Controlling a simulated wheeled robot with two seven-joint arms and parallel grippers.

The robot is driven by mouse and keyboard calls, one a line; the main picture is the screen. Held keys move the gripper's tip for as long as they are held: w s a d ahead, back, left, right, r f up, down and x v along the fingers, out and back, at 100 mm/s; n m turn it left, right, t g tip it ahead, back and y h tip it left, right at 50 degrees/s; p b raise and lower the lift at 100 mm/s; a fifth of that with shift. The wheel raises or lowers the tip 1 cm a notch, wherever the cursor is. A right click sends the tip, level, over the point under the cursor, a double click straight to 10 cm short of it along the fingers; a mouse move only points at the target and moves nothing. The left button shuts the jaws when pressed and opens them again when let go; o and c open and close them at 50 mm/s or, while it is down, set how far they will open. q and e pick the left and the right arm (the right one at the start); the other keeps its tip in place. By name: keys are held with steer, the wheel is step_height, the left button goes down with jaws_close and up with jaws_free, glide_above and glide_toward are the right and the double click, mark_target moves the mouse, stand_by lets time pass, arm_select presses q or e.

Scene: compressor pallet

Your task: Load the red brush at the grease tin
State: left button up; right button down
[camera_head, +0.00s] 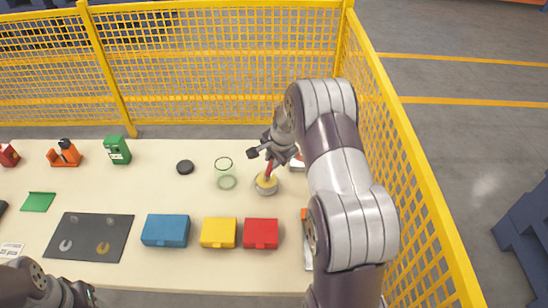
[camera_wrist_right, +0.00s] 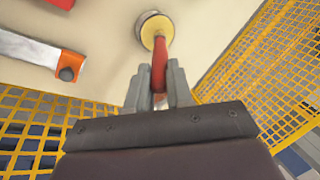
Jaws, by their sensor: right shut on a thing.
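My right gripper (camera_head: 268,154) is shut on the red brush (camera_head: 269,167), and the brush points down at the grease tin (camera_head: 266,187). The tin is a small round grey tin with yellowish grease, on the right part of the table. The right wrist view shows the red handle (camera_wrist_right: 159,62) between the fingers (camera_wrist_right: 159,88) and the tin (camera_wrist_right: 148,18) beyond it. The brush's lower end is over or in the tin; I cannot tell whether it touches the grease. My left arm shows at the bottom left, but its gripper cannot be made out.
Blue (camera_head: 165,231), yellow (camera_head: 218,233) and red (camera_head: 261,234) boxes stand along the front. Green rings (camera_head: 227,183) and a black disc (camera_head: 185,167) lie left of the tin. A dark mat (camera_head: 88,237) lies further left. Yellow mesh fence (camera_head: 220,60) bounds the back and right.

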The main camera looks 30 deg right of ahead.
step_height(320, 180, up, 7)
steer(key=p, duration=0.5)
steer(key=shift+p, duration=0.3)
steer(key=shift+f, duration=0.1)
